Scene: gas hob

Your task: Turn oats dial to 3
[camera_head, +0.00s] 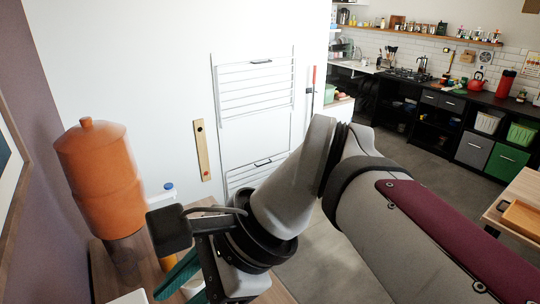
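I see no dial marked for oats in this view, and no number 3 that I can read. My gripper (182,274) is at the lower left, above a wooden surface (103,276) and pointing down and away. The black wrist housing covers much of it, so I cannot tell how far its fingers are apart or whether they touch anything. A white and yellow bottle-like thing with a blue cap (168,189) stands just behind the wrist, partly hidden.
A large orange clay vessel (98,172) stands left of my gripper. A white wall with drying racks (256,92) is behind. Far off at the right are a black counter with a gas hob (408,75), a red kettle (477,81) and a wooden table (525,190).

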